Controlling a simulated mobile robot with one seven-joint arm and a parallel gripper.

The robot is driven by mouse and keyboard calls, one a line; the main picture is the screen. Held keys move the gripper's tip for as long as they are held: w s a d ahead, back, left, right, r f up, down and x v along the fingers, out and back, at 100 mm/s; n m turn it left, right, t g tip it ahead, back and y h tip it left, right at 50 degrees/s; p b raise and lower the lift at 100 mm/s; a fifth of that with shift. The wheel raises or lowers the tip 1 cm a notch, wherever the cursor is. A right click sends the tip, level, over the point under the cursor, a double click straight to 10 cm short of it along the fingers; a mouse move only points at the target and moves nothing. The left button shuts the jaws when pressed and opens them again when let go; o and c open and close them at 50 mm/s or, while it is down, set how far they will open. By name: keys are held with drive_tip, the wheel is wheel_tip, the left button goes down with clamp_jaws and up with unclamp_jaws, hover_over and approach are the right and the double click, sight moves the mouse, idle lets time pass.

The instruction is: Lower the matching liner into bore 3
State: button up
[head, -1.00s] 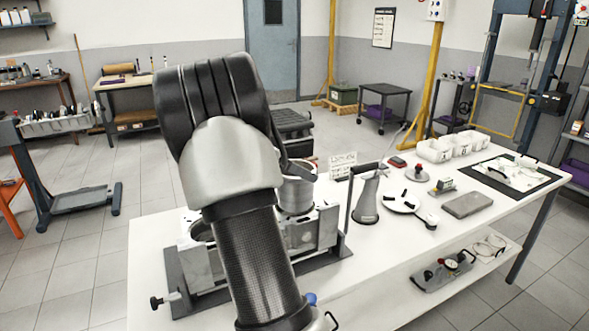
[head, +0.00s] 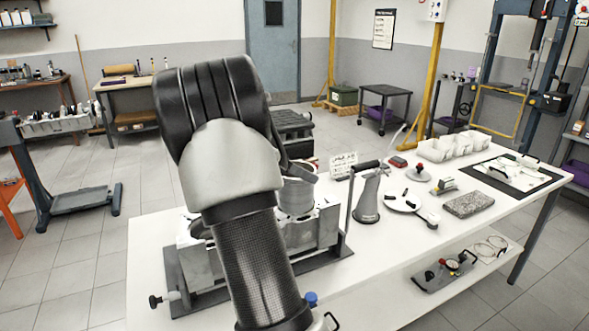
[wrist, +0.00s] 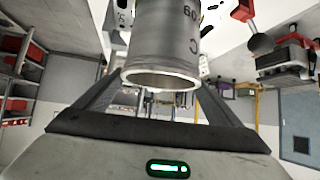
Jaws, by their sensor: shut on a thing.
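A grey metal liner (head: 296,198) stands upright at the engine block (head: 318,232), partly hidden by my arm. It also shows in the wrist view (wrist: 165,50), with its open round rim toward the camera and dark markings on its side, including a letter C. My gripper (wrist: 162,82) is shut on the liner, one finger on each side. In the head view my arm hides most of the gripper and part of the block. I cannot tell which bore the liner is over or how deep it sits.
The block rests in a dark fixture on the white bench (head: 385,255). To its right stand a grey conical stand with a black handle (head: 368,200), a white round plate (head: 403,201), a grey slab (head: 468,204) and white bins (head: 452,147).

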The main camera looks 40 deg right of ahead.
drive_tip(key=shift+s+d+f+b, duration=0.1)
drive_tip(key=shift+s+f+b, duration=0.05)
drive_tip(key=shift+f+b, duration=3.3)
drive_tip(key=o, duration=1.2)
drive_tip(key=shift+r, duration=0.35)
drive_tip(key=p+v, duration=0.1)
drive_tip(key=v, duration=1.6)
drive_tip(key=shift+r+p, duration=0.15)
drive_tip(key=shift+p, duration=0.25)
